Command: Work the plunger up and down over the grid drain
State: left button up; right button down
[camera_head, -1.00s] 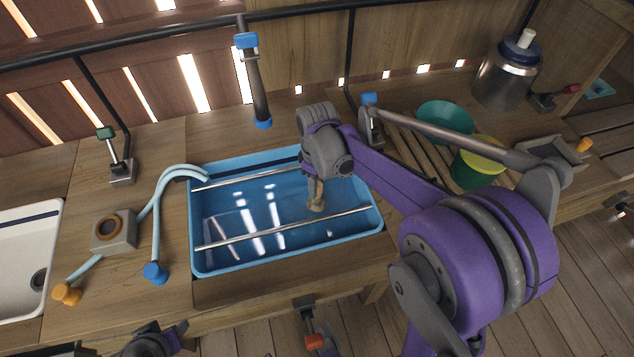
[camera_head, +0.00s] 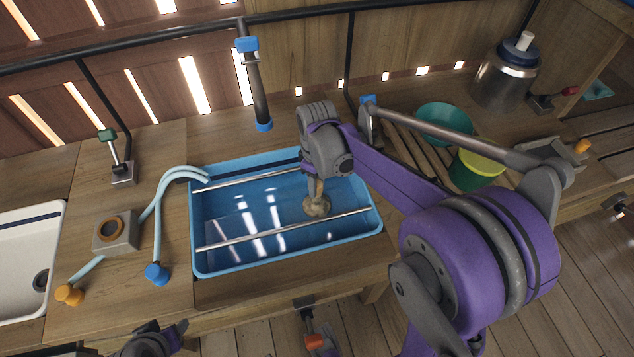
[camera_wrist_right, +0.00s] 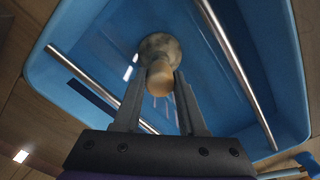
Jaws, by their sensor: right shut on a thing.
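The plunger has a tan handle and a mottled grey-brown cup (camera_head: 317,206). It points down inside the blue basin (camera_head: 237,272), right of its middle, between two metal rods. My right gripper (camera_head: 316,180) is above the cup and shut on the handle. The right wrist view shows the plunger handle (camera_wrist_right: 159,78) between the two grey fingers, with the rounded cup beyond it. The grid drain cannot be made out; the cup and arm cover that area. I cannot tell whether the cup touches the basin floor.
The front metal rod (camera_head: 285,230) and back rod (camera_head: 246,178) cross the basin close to the plunger. A pale blue hose (camera_head: 157,225) lies at the left. A teal bowl (camera_head: 444,122), green bucket (camera_head: 474,172) and metal canister (camera_head: 504,80) stand at the right.

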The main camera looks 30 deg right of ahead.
pick_arm(q)
jog(key=shift+f+b, duration=0.45)
pick_arm(e)
jog(key=shift+f, duration=0.6)
pick_arm(q)
jog(key=shift+r, duration=0.1)
pick_arm(e)
jog(key=shift+r, duration=0.1)
pick_arm(q)
jog(key=shift+r+p, duration=0.4)
jog(key=shift+p, duration=0.1)
pick_arm(e)
jog(key=shift+r, duration=0.5)
notch_tip(320, 180, up, 8)
jog(key=p, duration=0.5)
jog(key=shift+f, duration=0.15)
pick_arm(q)
notch_tip(320, 180, up, 11)
jog(key=w+p, duration=0.3)
jog(key=p, duration=0.1)
jog(key=shift+t, duration=0.3)
pick_arm(e)
notch_tip(320, 180, up, 7)
jog(key=shift+r, duration=0.2)
pick_arm(q)
jog(key=shift+s+r, duration=0.1)
jog(key=shift+s, duration=0.1)
pick_arm(e)
jog(key=shift+f, duration=0.1)
